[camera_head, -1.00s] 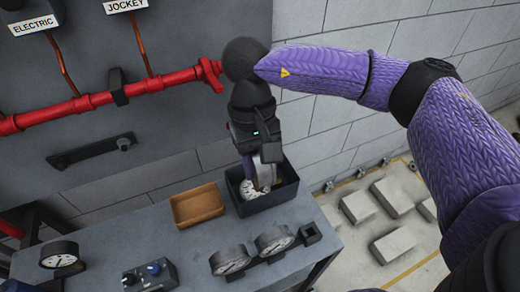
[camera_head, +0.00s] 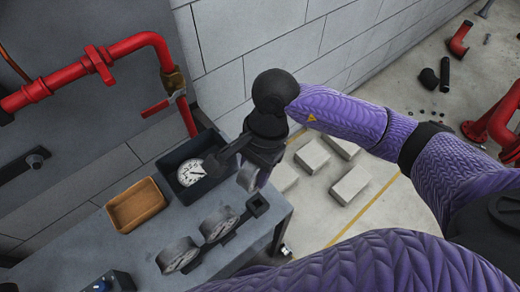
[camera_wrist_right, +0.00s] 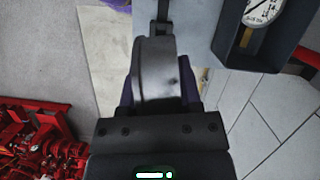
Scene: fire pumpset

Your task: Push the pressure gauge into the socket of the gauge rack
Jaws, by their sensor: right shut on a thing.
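My right gripper (camera_head: 254,168) is shut on a pressure gauge (camera_head: 247,179), above and close to the right end of the table. In the right wrist view the held gauge (camera_wrist_right: 155,75) is seen edge-on between the fingers, its stem pointing to the top of the picture. My left gripper is not in view.
A dark bin (camera_head: 170,165) with another gauge (camera_head: 191,173) in it stands at the table's back, beside an orange-brown tray (camera_head: 137,206). A dark control box (camera_head: 108,284) is at the front left. Red pipe (camera_head: 70,78) runs along the wall. Pale blocks (camera_head: 350,185) lie on the floor.

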